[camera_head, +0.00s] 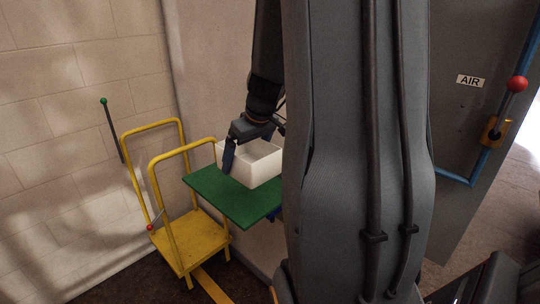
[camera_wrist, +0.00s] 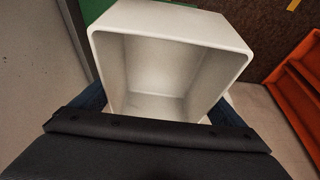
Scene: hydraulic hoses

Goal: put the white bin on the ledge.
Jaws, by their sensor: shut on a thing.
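The white bin (camera_head: 262,166) is an open, empty, box-shaped container. In the head view it is upright at the green ledge (camera_head: 222,196), over its surface; I cannot tell if its base bears fully on it. My gripper (camera_head: 240,150) is shut on the bin, coming down from above, with one dark blue finger showing at its near left side. In the wrist view the bin (camera_wrist: 165,65) fills the middle, with blue finger parts at its left and right. A strip of the green ledge (camera_wrist: 93,9) shows behind it. My arm hides the ledge's right part.
A yellow cart (camera_head: 190,241) with two hoop handles stands left of the ledge. A lever with a green knob (camera_head: 103,100) is on the brick wall. A grey panel marked AIR (camera_head: 470,81) has a red-knobbed lever (camera_head: 517,84). An orange tray-like object (camera_wrist: 295,85) lies right in the wrist view.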

